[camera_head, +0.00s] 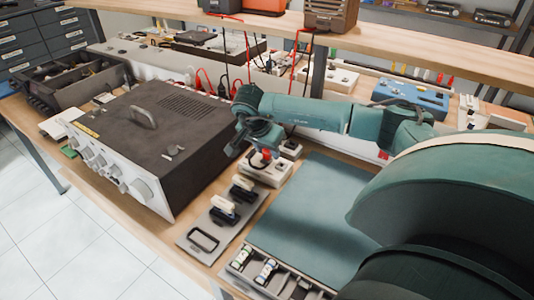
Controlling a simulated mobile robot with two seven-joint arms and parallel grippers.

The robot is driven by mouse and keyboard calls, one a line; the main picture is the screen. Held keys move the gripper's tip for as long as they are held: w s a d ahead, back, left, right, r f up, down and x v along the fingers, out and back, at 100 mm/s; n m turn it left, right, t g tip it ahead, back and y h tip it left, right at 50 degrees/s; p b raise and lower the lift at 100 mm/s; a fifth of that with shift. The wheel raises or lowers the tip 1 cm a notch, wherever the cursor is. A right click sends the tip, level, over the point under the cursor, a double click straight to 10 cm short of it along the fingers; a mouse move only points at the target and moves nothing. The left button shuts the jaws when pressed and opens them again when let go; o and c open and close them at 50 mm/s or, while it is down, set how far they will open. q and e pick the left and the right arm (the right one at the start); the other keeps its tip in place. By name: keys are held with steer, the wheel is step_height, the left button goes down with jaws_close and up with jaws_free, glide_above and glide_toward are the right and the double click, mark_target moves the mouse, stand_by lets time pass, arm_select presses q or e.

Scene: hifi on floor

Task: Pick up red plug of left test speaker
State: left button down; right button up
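My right arm reaches in from the right, over the back of the workbench. Its gripper (262,148) points down, right above a small red plug (266,155). The plug is on or just over a small white box (262,173), which may be the left test speaker. The fingers and the plug overlap closely at this size, so I cannot tell whether they grip it or only stand around it. A second, smaller white box (291,149) is just behind and to the right. My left gripper is not in view.
A large dark hi-fi unit (160,130) with a silver knobbed front stands left of the gripper. A grey tray (205,236) holds black and white handled pieces. A green mat (310,210) lies to the right, mostly clear. Red and black leads hang from a shelf (400,47) behind.

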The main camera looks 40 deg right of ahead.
jaws_close()
steer(key=shift+r, duration=0.1)
